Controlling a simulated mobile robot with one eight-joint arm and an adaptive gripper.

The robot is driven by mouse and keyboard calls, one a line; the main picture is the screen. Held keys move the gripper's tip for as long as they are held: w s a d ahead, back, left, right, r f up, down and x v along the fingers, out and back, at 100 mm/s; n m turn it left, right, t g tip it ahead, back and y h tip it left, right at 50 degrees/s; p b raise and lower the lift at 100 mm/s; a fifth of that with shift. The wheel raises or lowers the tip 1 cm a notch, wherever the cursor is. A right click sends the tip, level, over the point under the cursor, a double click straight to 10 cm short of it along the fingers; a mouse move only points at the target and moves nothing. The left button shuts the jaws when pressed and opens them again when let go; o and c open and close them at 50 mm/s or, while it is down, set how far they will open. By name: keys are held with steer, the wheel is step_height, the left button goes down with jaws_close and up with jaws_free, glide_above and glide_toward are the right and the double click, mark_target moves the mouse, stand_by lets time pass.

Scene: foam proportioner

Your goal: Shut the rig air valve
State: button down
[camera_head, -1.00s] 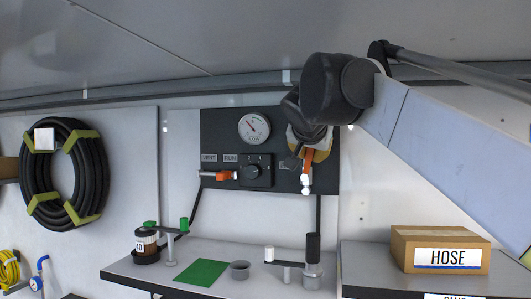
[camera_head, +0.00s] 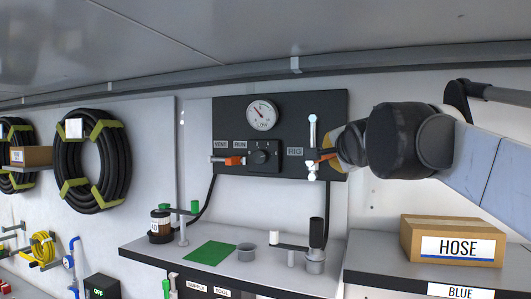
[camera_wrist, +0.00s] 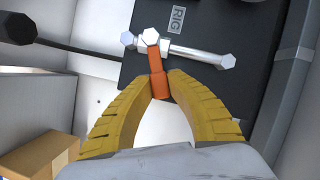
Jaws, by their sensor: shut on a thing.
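The rig air valve (camera_head: 312,163) sits on a short upright silver pipe (camera_head: 312,132) at the right side of the dark panel, beside the RIG label. Its orange lever (camera_head: 327,156) points sideways to the right, roughly across the pipe. In the wrist view the orange lever (camera_wrist: 156,62) also lies across the silver pipe (camera_wrist: 200,54). My gripper (camera_wrist: 162,85), with yellow ribbed fingers, is shut on the lever's free end. In the head view my gripper (camera_head: 340,152) comes in from the right and covers part of the lever.
The panel (camera_head: 230,112) also carries a LOW gauge (camera_head: 261,115), a dark knob (camera_head: 262,157) and another orange-handled valve (camera_head: 235,161) at left. Below is a shelf (camera_head: 140,250) with a green mat (camera_head: 210,253) and small fittings. A HOSE box (camera_head: 455,242) stands at right.

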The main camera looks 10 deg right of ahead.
steer(key=shift+s+d+f+m+t+b, duration=0.1)
steer(key=shift+f+m+t+b, duration=0.5)
steer(key=shift+m, duration=0.4)
steer(key=shift+d+f+m+t+b, duration=0.1)
steer(key=shift+f+m+t+b, duration=0.25)
steer(key=shift+f+m, duration=0.5)
steer(key=shift+r, duration=0.2)
steer(key=c, duration=1.3)
jaws_free()
steer(key=v, duration=1.2)
